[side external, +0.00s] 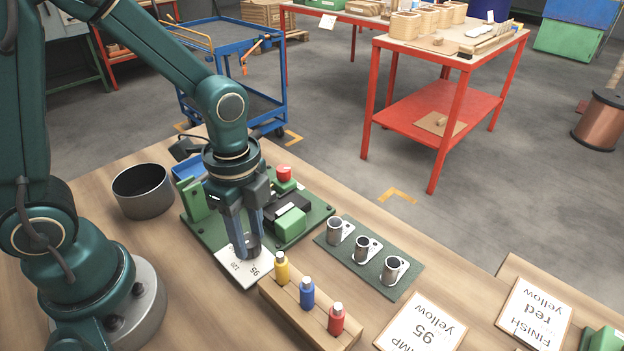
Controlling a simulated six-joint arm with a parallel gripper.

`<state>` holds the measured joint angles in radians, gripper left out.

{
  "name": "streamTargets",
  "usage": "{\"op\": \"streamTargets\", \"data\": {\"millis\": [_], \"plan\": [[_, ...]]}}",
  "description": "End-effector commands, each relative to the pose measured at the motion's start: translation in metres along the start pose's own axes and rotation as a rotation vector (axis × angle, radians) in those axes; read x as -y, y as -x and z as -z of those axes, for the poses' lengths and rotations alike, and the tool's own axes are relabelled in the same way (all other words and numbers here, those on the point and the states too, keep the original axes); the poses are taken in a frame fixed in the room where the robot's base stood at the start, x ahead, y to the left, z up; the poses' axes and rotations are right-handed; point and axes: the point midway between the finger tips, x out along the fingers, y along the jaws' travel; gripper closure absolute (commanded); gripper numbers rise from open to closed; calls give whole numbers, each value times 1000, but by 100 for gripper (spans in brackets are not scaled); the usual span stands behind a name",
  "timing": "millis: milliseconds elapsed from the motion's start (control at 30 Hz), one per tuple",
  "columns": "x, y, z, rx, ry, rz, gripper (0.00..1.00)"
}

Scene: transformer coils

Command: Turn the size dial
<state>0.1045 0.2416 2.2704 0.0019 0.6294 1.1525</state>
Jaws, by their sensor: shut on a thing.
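The size dial's white plate (236,270) lies at the near edge of the green machine base, with the figures 95 and 120 showing upside down. My gripper (245,250) points down over this plate. Its fingers are shut on the dark dial knob, which is mostly hidden between them. I cannot tell which figure the dial points at.
On the green base (318,211) stand a red button (284,173) and a green block (290,224). A wooden rack (300,308) with yellow, blue and red bottles stands close by. A green mat (375,272) holds three metal cups. A card (421,325) reads 95 yellow. A dark pot (143,195) stands left.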

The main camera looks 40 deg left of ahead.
Motion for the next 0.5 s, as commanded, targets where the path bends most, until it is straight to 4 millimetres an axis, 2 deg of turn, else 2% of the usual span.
{"op": "streamTargets", "data": {"millis": [267, 500], "plan": [[0, 0, 0, -1, 113, 0, 100], [0, 0, 0, -2, 314, 0, 100]]}}
